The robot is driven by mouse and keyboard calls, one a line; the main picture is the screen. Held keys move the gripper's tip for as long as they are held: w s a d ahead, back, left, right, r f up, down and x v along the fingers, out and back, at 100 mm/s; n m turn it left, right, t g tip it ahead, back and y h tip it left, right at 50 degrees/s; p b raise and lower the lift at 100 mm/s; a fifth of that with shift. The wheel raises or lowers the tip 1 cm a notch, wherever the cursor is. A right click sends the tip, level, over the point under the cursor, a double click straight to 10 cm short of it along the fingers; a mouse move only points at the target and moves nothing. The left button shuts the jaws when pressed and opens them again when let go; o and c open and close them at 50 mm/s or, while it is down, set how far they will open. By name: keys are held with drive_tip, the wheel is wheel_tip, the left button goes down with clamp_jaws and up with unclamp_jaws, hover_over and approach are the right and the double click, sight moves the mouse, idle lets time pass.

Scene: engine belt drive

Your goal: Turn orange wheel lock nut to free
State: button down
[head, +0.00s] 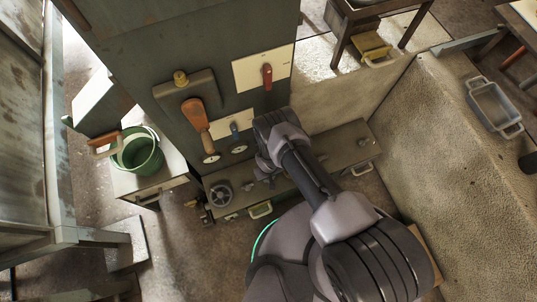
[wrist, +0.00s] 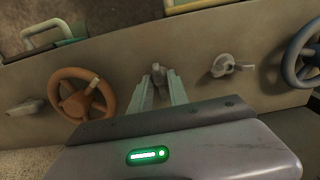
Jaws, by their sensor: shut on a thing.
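The orange wheel (wrist: 82,95) is on the left in the wrist view, mounted on the grey panel. My arm hides it in the head view. My gripper (wrist: 158,88) is to the right of the wheel and apart from it. Its two fingers are shut on a small dark fitting (wrist: 156,71), which I take for the lock nut; the fingers cover most of it. In the head view my gripper (head: 264,172) reaches down to the low bench front, its tips hard to make out.
A grey winged fitting (wrist: 225,66) and a dark blue wheel (wrist: 303,55) are right of my gripper in the wrist view. Another pale fitting (wrist: 27,107) is at the far left. In the head view, a green bucket (head: 138,152) stands left and an orange-handled lever (head: 196,117) is above.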

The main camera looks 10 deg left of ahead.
drive_tip(key=c, duration=1.3)
unclamp_jaws()
drive_tip(key=shift+o, duration=0.2)
drive_tip(key=shift+r, duration=0.1)
wheel_tip(320, 180, up, 17)
drive_tip(key=p, duration=0.9)
drive_tip(key=shift+r, duration=0.15)
